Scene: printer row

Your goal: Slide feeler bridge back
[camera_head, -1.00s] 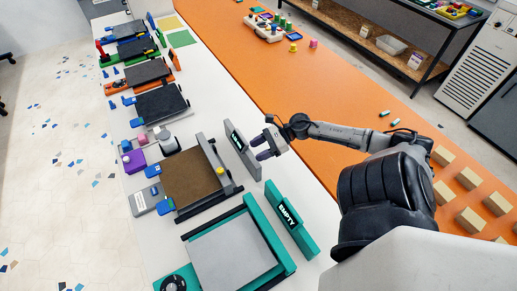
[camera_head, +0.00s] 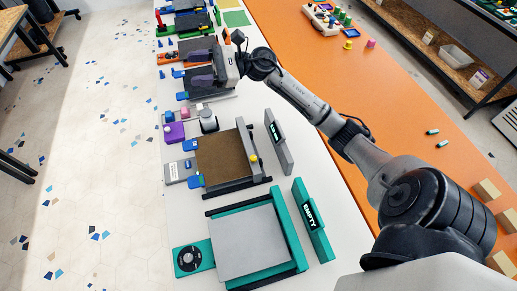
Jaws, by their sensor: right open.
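My right gripper (camera_head: 200,68) is open, its two purple-grey fingers apart and pointing left. It hangs over or beside a printer with a dark bed (camera_head: 222,90) in the upper middle and partly hides it. I see nothing between the fingers. The nearer grey printer has a brown bed (camera_head: 222,158); an upright grey bar (camera_head: 244,142) with a yellow knob (camera_head: 253,158) stands along its right side. I cannot tell for certain which part is the feeler bridge. My left gripper is not in view.
A teal printer (camera_head: 290,245) with a bare grey plate stands nearest, beside a teal sign (camera_head: 311,218) reading EMPTY. More printers stand farther back.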

